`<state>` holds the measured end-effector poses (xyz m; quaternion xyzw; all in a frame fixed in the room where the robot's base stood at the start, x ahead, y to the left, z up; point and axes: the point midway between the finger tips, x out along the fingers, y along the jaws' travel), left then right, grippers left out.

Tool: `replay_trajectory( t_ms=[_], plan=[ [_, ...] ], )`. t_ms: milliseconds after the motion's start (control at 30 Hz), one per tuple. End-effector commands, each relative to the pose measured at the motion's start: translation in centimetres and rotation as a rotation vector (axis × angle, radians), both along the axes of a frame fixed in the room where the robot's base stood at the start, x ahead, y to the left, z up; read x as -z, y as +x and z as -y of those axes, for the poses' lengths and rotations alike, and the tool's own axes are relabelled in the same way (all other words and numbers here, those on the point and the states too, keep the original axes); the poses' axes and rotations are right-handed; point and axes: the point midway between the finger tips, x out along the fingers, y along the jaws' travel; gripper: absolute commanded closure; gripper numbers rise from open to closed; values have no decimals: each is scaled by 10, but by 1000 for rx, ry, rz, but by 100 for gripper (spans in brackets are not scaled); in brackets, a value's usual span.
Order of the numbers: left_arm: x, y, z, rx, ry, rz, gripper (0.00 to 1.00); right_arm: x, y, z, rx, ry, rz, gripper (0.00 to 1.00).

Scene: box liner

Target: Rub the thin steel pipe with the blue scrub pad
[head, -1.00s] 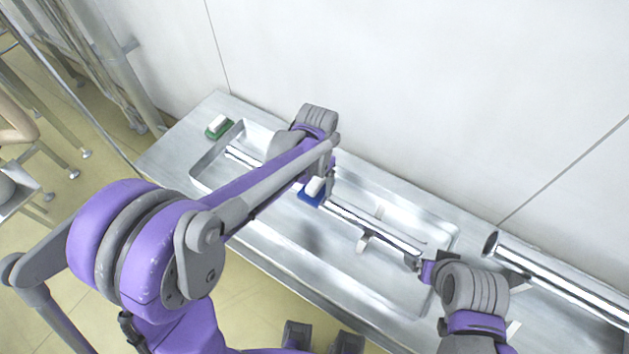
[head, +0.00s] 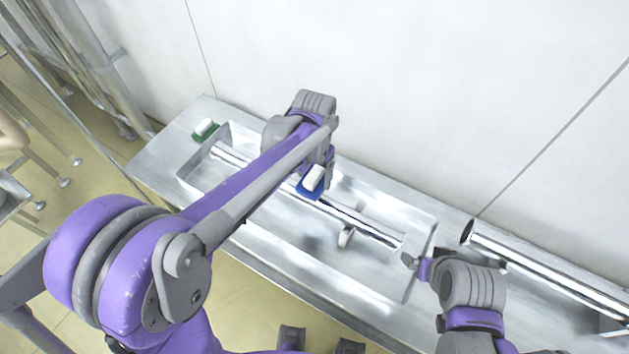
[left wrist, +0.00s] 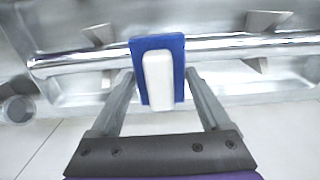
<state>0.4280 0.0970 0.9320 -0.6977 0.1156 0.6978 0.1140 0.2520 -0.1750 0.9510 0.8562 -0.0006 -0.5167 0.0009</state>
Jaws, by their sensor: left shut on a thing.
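The thin steel pipe (head: 362,224) lies lengthwise over a shallow metal tray (head: 190,178), resting on small supports (head: 345,238). The blue scrub pad (head: 309,190) with a white grip is at the pipe's middle. My left gripper (head: 318,175) is shut on the pad. In the left wrist view the fingers (left wrist: 160,88) flank the white grip, and the blue pad (left wrist: 140,75) overlaps the pipe (left wrist: 228,44); contact is not clear. My right gripper (head: 411,261) is close to the pipe's right end, seemingly just off it; its jaw opening cannot be made out.
A green pad with a white grip (head: 205,128) lies on the bench left of the tray. A thicker steel pipe (head: 545,268) lies on the right. The wall stands close behind the bench (head: 165,160).

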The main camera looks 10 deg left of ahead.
Motion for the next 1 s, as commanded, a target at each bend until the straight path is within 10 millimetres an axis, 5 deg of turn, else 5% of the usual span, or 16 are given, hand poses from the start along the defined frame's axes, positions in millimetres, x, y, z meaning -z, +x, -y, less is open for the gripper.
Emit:
replay_trajectory(
  t_ms=[400, 1000],
  plan=[
    [-37, 10, 0, -1, 0, 1, 72, -26, 11, 0, 0, 0, 21, 8],
    [-38, 10, 0, -1, 0, 0, 72, -26, 11, 0, 0, 0, 21, 8]
  ],
)
